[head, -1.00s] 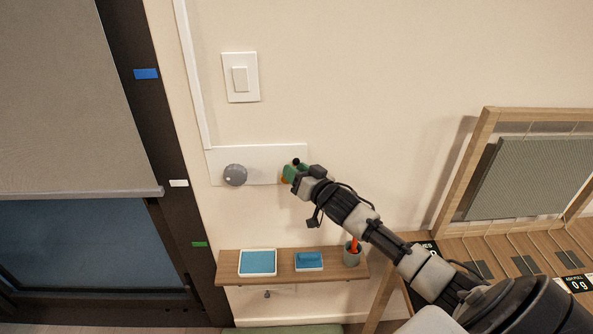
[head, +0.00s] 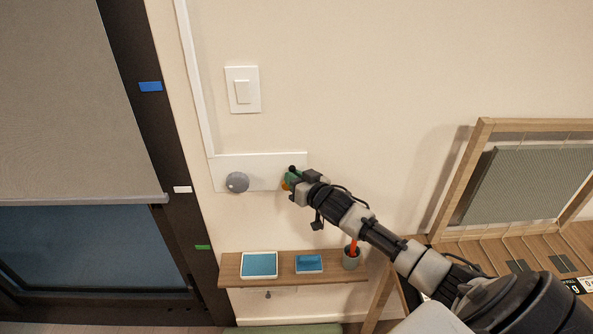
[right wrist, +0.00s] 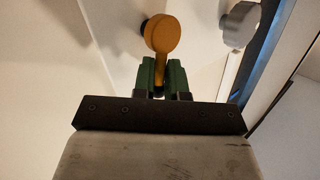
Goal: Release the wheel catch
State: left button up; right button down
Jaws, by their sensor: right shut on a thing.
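A grey round wheel (head: 237,182) sits on a white wall plate (head: 263,174). It also shows at the upper right of the right wrist view (right wrist: 240,22). An orange catch (right wrist: 163,35) with a round head and narrow stem stands to the right of the wheel in the head view, mostly hidden by my gripper there. My right gripper (right wrist: 163,75) has its green fingers shut around the catch's stem. In the head view my right gripper (head: 291,181) is at the plate's right end. My left gripper is not in view.
A light switch (head: 242,91) is above the plate. A dark window frame (head: 165,165) is at left. A wood-framed panel (head: 530,185) stands at right.

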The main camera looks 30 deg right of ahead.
jog(key=n+p, duration=0.1)
jog(key=g+p, duration=0.1)
jog(key=shift+w+a+r+n+g+h+p, duration=0.2)
jog(key=shift+w+a+n+g+h+p, duration=0.1)
jog(key=shift+a+n+p, duration=0.1)
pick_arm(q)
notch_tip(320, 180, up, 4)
pick_arm(e)
jog(key=c, duration=1.2)
grip_release()
jog(key=shift+o, duration=0.2)
jog(key=shift+s, duration=0.15)
pick_arm(q)
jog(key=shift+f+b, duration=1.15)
jog(key=shift+b, duration=0.1)
pick_arm(e)
jog(key=v, duration=1)
jog(key=shift+s, duration=0.25)
